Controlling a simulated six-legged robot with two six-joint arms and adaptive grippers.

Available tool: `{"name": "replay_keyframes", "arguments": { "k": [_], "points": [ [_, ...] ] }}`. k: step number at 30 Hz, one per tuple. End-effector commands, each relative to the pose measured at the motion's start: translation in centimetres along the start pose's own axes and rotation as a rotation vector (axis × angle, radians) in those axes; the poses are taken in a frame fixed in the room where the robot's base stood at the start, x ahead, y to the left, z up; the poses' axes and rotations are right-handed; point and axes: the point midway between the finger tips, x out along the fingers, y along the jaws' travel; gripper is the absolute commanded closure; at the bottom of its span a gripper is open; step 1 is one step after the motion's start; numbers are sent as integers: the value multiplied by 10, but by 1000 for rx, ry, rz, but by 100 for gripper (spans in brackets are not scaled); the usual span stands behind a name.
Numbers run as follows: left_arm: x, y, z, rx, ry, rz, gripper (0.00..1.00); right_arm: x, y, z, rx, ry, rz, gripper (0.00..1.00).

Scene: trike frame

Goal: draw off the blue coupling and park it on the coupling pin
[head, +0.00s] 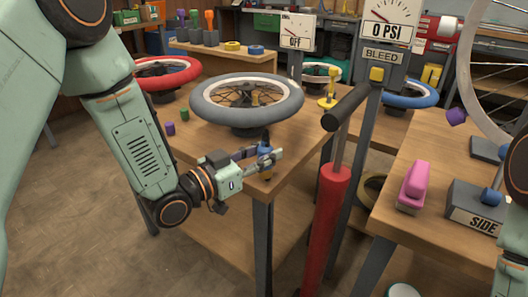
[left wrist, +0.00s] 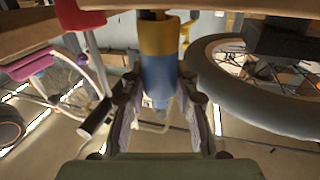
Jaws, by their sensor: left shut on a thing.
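The blue coupling (head: 265,147) is at the front edge of the middle workbench, between the fingers of my left gripper (head: 266,156). In the left wrist view the blue coupling (left wrist: 158,76) stands between the two fingers of my left gripper (left wrist: 160,108), which is shut on it. I cannot tell whether the two are joined. I cannot make out the coupling pin with certainty. My right gripper is out of view; only part of that arm shows.
A grey-tyred wheel (head: 246,100) lies on a stand close behind my left gripper. A red floor pump (head: 326,220) stands to its right. Small purple (head: 170,128) and green (head: 184,114) pieces lie on the bench. A pink object (head: 414,184) sits on the right bench.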

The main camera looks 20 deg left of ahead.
Motion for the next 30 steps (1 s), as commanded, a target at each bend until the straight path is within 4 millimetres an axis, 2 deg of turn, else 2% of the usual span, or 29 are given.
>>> {"name": "replay_keyframes", "arguments": {
  "k": [4, 5, 14, 24, 30],
  "points": [
    [0, 0, 3, 1, 1, 0, 100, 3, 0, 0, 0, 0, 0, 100],
    [0, 0, 3, 1, 2, 0, 70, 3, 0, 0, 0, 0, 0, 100],
    [0, 0, 3, 1, 1, 0, 44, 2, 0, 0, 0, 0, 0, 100],
    [-2, 0, 3, -1, -1, -1, 44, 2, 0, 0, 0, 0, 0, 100],
    [-18, -2, 3, -5, -1, -6, 44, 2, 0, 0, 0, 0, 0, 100]
  ]
}}
